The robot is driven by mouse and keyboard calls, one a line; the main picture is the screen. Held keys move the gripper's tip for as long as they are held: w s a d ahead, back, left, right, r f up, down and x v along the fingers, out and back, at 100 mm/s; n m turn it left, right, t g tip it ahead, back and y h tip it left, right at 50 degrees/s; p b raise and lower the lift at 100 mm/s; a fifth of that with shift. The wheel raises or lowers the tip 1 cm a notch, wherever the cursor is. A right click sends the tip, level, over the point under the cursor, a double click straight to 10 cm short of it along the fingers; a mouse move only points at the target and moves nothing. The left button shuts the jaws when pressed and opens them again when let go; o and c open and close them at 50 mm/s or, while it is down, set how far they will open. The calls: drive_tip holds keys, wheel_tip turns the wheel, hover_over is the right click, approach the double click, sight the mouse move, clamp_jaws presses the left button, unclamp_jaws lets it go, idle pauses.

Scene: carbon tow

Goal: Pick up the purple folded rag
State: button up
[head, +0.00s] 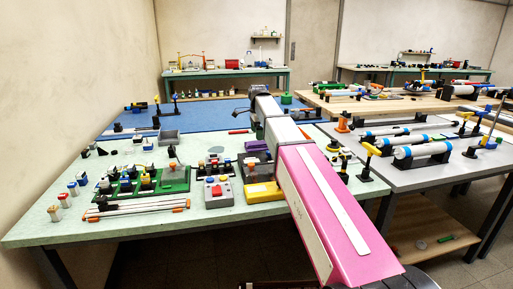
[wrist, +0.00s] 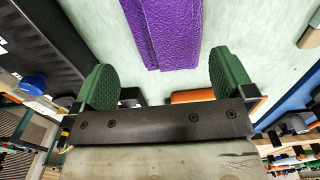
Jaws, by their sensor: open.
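The purple folded rag (head: 257,146) lies on the pale green table, partly hidden by my arm in the head view. In the wrist view the rag (wrist: 165,30) fills the top middle as a long purple strip with a crease and textured surface. My gripper (wrist: 166,76) is open, with its two green fingers wide apart. The near end of the rag shows in the gap between the fingers, and neither finger appears to touch it. In the head view my arm hides the fingers.
A yellow-based block (head: 263,192) and a grey box with a red button (head: 219,191) stand in front of the rag. A dark-based device (head: 252,166) is close by. A green tray (head: 155,184) stands to the left.

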sight(258, 143)
drive_tip(key=shift+w+d+f, duration=0.1)
drive_tip(key=shift+w+f, duration=0.05)
drive_tip(key=shift+f, duration=3.15)
drive_tip(key=c, duration=0.7)
